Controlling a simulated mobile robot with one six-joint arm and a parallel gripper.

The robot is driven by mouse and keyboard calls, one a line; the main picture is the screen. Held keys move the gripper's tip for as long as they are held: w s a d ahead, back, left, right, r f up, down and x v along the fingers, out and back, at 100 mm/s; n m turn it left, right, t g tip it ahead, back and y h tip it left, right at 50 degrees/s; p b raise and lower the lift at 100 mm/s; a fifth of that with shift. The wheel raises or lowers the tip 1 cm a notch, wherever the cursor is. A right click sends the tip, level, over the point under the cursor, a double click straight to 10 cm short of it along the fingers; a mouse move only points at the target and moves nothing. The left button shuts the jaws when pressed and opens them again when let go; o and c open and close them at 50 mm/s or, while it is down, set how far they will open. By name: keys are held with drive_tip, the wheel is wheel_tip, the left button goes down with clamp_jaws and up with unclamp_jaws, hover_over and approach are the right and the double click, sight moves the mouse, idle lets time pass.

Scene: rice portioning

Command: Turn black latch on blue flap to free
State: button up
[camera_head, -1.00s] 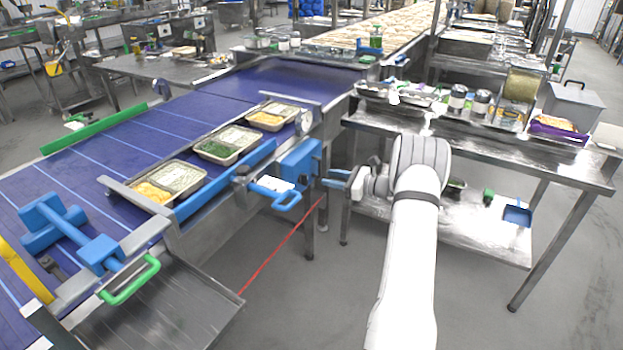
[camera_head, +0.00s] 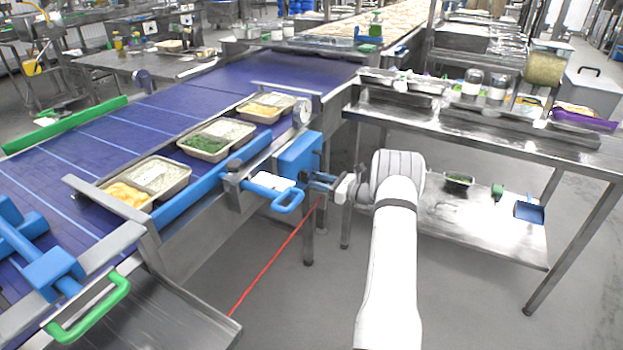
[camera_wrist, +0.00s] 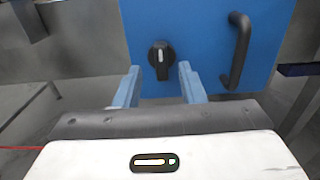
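The blue flap (camera_wrist: 205,30) fills the upper middle of the wrist view. The black latch (camera_wrist: 161,56) is a round knob with a white mark and a tab pointing down. A black bar handle (camera_wrist: 237,50) stands to its right. My gripper (camera_wrist: 158,80) is open, its two blue fingers apart, with the latch between and just beyond the fingertips; I cannot tell whether they touch it. In the head view my gripper (camera_head: 322,180) is at the blue flap box (camera_head: 300,158) beside the conveyor; the latch is hidden there.
Trays of food (camera_head: 205,140) stand on the blue conveyor (camera_head: 95,150) at left. A blue handle (camera_head: 288,201) juts out just left of my gripper. A steel table (camera_head: 480,125) with jars stands to the right. A red line (camera_head: 270,265) runs along the floor.

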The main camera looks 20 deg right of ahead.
sight(308, 177)
drive_tip(key=shift+x, duration=2.05)
drive_tip(key=shift+d, duration=0.15)
drive_tip(key=shift+c, duration=0.4)
clamp_jaws()
